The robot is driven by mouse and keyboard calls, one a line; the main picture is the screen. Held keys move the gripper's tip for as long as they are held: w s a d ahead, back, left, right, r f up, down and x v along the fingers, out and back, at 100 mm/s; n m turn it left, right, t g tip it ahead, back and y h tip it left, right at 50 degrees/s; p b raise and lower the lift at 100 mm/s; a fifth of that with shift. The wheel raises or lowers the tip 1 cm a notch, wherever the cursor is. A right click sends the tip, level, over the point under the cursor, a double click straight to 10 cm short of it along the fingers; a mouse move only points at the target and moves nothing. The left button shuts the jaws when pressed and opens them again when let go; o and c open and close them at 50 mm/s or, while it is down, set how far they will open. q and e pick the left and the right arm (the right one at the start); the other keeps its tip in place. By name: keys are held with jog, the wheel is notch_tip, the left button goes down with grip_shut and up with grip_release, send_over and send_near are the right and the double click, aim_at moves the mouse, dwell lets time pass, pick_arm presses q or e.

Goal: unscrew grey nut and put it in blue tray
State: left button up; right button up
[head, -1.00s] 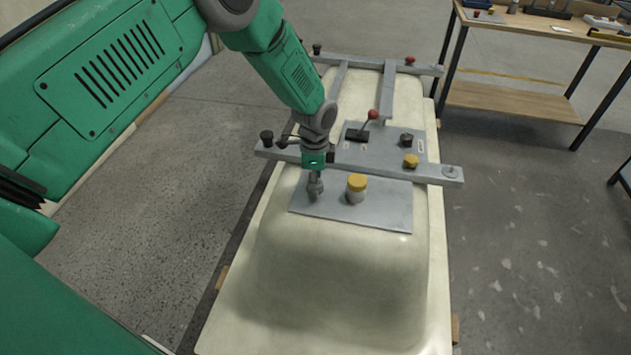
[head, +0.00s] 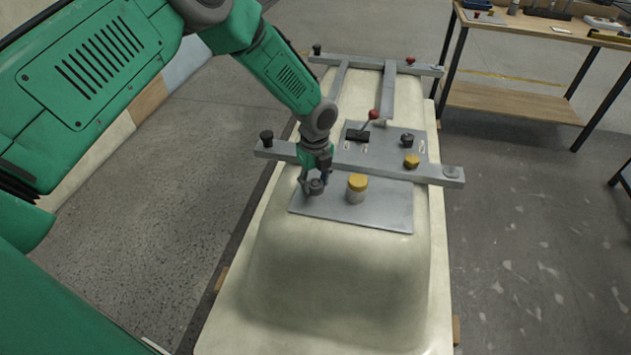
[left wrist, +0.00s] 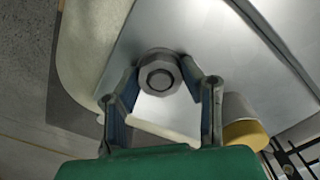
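The grey nut (head: 316,187) sits around a stud at the left part of the metal plate (head: 385,212) on the cream tub shell. In the left wrist view the nut (left wrist: 160,76) shows from above, with the stud's round end in its middle. My left gripper (head: 315,180) is over the nut, with its fingers spread on either side. In the left wrist view the fingertips of my left gripper (left wrist: 160,72) flank the nut; narrow gaps seem to show. My right gripper is not in view.
A yellow-capped cylinder (head: 357,188) stands just right of the nut. A grey crossbar (head: 385,167) with knobs runs behind it, and a red-knobbed lever (head: 372,116) stands farther back. A wooden workbench (head: 540,24) with several items is at the upper right.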

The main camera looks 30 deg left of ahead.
pick_arm(q)
jog(key=n, duration=1)
jog(key=shift+p, duration=0.35)
jog(key=n, duration=0.3)
jog(key=o, duration=1.4)
jog(key=shift+c, duration=0.2)
jog(key=shift+c, duration=0.9)
